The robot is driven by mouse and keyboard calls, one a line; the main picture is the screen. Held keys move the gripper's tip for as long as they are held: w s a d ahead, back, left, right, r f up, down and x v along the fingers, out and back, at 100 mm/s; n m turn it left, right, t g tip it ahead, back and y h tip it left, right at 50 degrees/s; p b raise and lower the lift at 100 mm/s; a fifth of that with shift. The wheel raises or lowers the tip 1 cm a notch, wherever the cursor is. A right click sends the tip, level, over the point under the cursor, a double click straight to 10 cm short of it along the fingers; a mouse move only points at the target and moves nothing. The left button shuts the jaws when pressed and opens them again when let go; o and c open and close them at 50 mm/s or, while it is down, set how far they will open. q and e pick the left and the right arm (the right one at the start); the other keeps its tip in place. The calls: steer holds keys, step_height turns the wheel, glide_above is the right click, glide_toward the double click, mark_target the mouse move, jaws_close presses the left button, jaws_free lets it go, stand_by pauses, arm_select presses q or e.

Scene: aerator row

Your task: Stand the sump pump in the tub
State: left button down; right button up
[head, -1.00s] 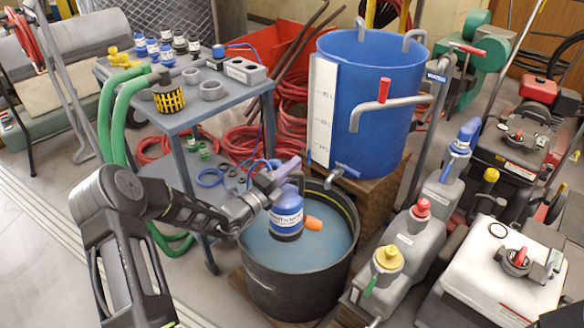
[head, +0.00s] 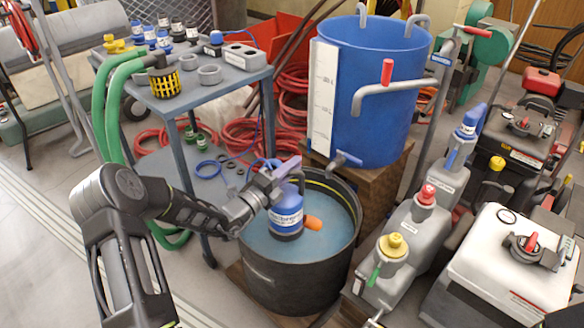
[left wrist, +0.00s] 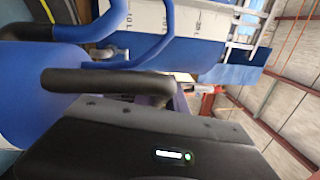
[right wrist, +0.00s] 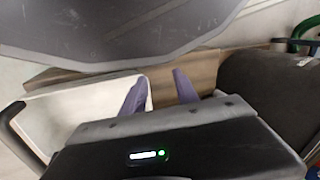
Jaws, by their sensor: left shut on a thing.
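The sump pump (head: 286,217) is a blue upright cylinder with a white label band, a blue cable and an orange float (head: 313,223). It is inside the round black tub (head: 285,284), over or in the bluish water; I cannot tell if its base touches the bottom. My left gripper (head: 287,170), with purple fingers, is shut on the pump's top, above the tub. In the left wrist view the pump's blue body (left wrist: 35,95) fills the left side. My right gripper (right wrist: 158,88) is open and empty in the right wrist view, above a wooden surface.
A blue barrel (head: 375,110) with a tap stands on a wooden box behind the tub. A grey cart (head: 225,83) with small parts and green hoses is at left. Grey canisters (head: 383,270) and a white tank (head: 490,265) crowd the right.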

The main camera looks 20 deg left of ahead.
arm_select(q)
steer(key=shift+r, duration=0.4)
arm_select(e)
steer(key=shift+r, duration=0.15)
